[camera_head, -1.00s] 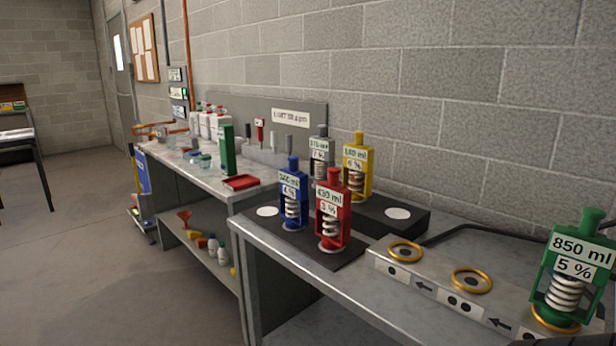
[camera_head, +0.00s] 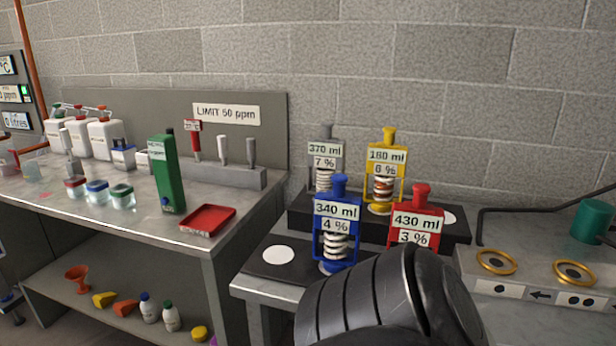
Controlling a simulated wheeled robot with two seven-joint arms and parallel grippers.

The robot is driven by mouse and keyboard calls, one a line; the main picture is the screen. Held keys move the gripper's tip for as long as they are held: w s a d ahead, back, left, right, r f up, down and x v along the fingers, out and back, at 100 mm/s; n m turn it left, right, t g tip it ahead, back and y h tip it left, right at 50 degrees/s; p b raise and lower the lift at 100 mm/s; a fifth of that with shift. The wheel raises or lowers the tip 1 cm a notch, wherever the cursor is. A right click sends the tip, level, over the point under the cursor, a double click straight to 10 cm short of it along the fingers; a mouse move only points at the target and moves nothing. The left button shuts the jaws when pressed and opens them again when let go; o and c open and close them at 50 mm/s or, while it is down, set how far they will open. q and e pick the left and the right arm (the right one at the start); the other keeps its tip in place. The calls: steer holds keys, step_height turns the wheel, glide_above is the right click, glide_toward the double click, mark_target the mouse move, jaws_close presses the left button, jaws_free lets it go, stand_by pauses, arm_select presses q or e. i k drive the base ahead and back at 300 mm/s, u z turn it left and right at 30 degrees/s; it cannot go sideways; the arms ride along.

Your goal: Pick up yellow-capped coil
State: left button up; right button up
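The yellow-capped coil (camera_head: 386,158) stands upright at the back right of the black stepped stand, labelled 180 ml, 6 %. The grey-capped coil (camera_head: 325,160), labelled 370 ml, 7 %, stands to its left on the same raised step. The blue-capped coil (camera_head: 337,225), 340 ml, 4 %, and the red-capped coil (camera_head: 417,215), 430 ml, 3 %, stand in front on the lower level. A black ribbed part of my arm covers the lower part of the red one. Neither gripper's fingers are in view.
A block wall stands close behind.

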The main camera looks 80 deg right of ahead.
mark_target(387, 160)
steer(key=i, duration=0.25)
steer(key=z, duration=1.4)
